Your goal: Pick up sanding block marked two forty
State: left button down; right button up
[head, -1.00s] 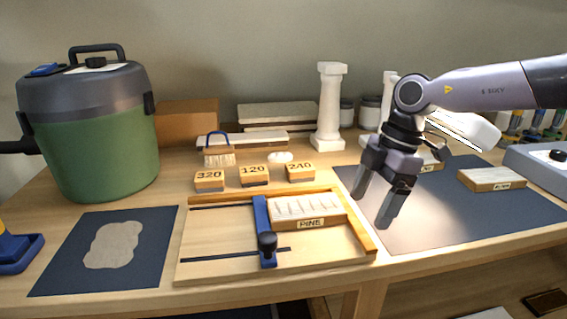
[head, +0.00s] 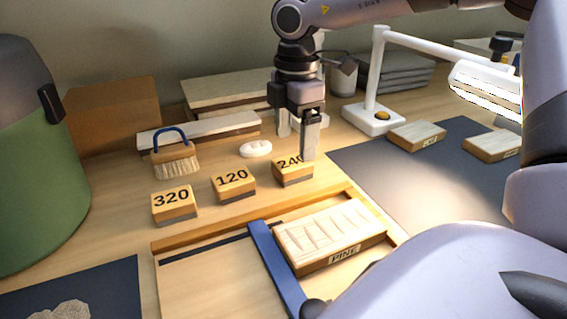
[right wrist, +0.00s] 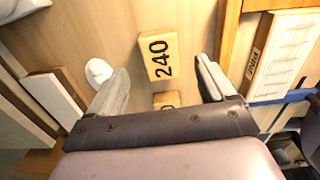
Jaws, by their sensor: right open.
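The sanding block marked 240 (head: 293,177) is a small wooden block with a grey underside, resting on the bench at the right end of a row of three. In the right wrist view its top (right wrist: 158,62) shows between my two fingers. My right gripper (head: 297,142) points down, open and empty, at the block. One finger hides part of the number in the head view; I cannot tell whether it touches. The blocks marked 120 (head: 233,185) and 320 (head: 174,206) stand to its left. My left gripper is not in view.
A jig with a blue bar holds a board marked PINE (head: 330,232) in front of the block. A brush (head: 175,160) and a white oval piece (head: 256,149) lie behind the row. A white lamp (head: 375,118) stands back right. A green canister (head: 40,170) stands left.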

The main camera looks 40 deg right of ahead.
aim_at(293, 161)
jog(key=f, duration=0.6)
jog(key=shift+a, duration=0.2)
jog(key=c, duration=1.1)
